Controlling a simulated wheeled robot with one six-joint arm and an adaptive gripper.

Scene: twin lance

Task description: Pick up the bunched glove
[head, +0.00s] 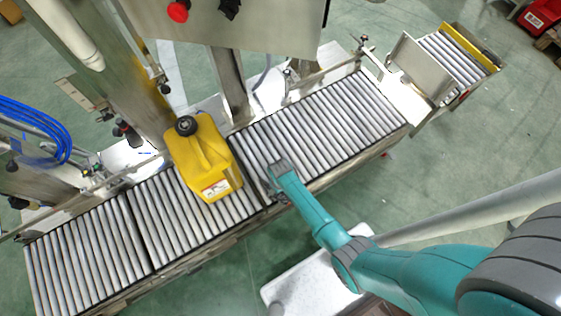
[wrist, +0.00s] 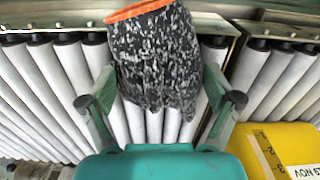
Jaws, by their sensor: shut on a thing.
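The bunched glove (wrist: 155,58) is speckled black and grey with an orange cuff edge, and shows in the upper middle of the wrist view. My gripper (wrist: 163,100) has one finger on each side of the glove and is shut on it, over the conveyor rollers. In the head view my gripper (head: 279,172) is over the conveyor, just right of the yellow jug. The glove is hard to make out there, mostly hidden by my gripper. I cannot tell whether the glove touches the rollers.
A yellow jug (head: 204,160) with a black cap stands on the roller conveyor (head: 120,235) close to my gripper; it also shows in the wrist view (wrist: 275,150). Steel posts and a panel (head: 235,25) rise behind the conveyor. The rollers to the right (head: 340,120) are clear.

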